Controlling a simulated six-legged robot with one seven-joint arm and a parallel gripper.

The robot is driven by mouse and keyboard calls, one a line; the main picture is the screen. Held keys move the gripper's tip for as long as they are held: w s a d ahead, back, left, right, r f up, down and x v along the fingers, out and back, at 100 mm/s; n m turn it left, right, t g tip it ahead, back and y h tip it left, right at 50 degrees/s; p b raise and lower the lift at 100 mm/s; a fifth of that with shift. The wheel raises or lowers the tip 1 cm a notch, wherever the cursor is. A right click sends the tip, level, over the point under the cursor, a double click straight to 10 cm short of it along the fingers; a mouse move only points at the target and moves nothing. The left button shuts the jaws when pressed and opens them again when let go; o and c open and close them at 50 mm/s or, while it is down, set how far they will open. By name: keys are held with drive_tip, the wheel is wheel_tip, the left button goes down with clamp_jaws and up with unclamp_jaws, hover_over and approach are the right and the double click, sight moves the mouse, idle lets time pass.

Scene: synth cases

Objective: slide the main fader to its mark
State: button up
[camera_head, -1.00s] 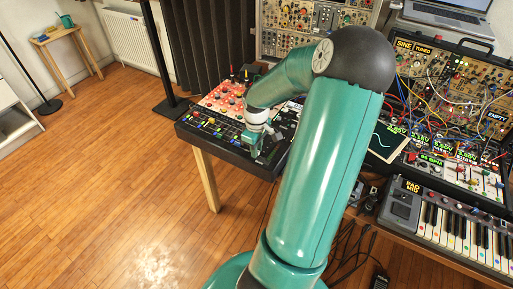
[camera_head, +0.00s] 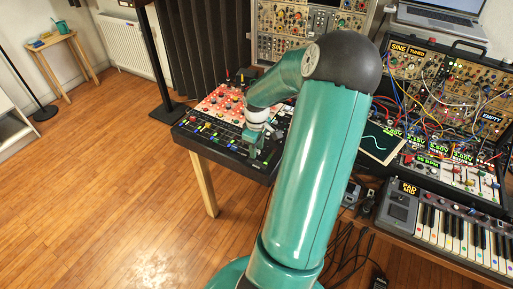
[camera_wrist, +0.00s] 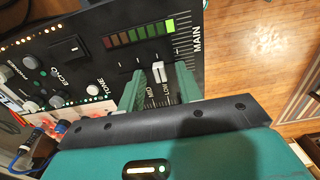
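The mixer (camera_head: 228,148) stands on a table in the head view. My gripper (camera_head: 254,155) is low over its front right part. In the wrist view, my gripper (camera_wrist: 159,72) has two green fingers, one on each side of a white fader cap (camera_wrist: 158,72). A gap shows between the cap and each finger, so the gripper looks open around it. Scale ticks and the word MAIN (camera_wrist: 197,38) are printed to the right of the cap. Which tick is the mark I cannot tell. The lower slot is partly hidden by the fingers and gripper body.
A level meter (camera_wrist: 140,33) with a bright green end segment lies above the cap. Knobs (camera_wrist: 92,90) and a black switch (camera_wrist: 70,47) are to the left. A keyboard (camera_head: 455,225) and patched synth cases (camera_head: 450,85) stand right of my arm. Floor is open at left.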

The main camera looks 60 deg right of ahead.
wheel_tip(320, 180, up, 14)
idle(0.7)
drive_tip(key=shift+f, duration=0.1)
idle(0.3)
drive_tip(key=w+a+r+t+h, duration=0.15)
drive_tip(key=a+r, duration=0.25)
drive_tip(key=a, duration=0.7)
drive_tip(key=w+a+r+h, duration=0.1)
drive_tip(key=w+a+r, duration=0.25)
drive_tip(key=a, duration=0.75)
drive_tip(key=s+a+r+t+y, duration=0.1)
drive_tip(key=s+a, duration=0.3)
drive_tip(key=a, duration=0.4)
drive_tip(key=s+a+r+m+t+y, duration=0.1)
drive_tip(key=s+a+r+t, duration=0.1)
drive_tip(key=a, duration=0.7)
drive_tip(key=shift+s+r+t, duration=0.2)
drive_tip(key=shift+s+t, duration=0.35)
drive_tip(key=shift+s, duration=0.7)
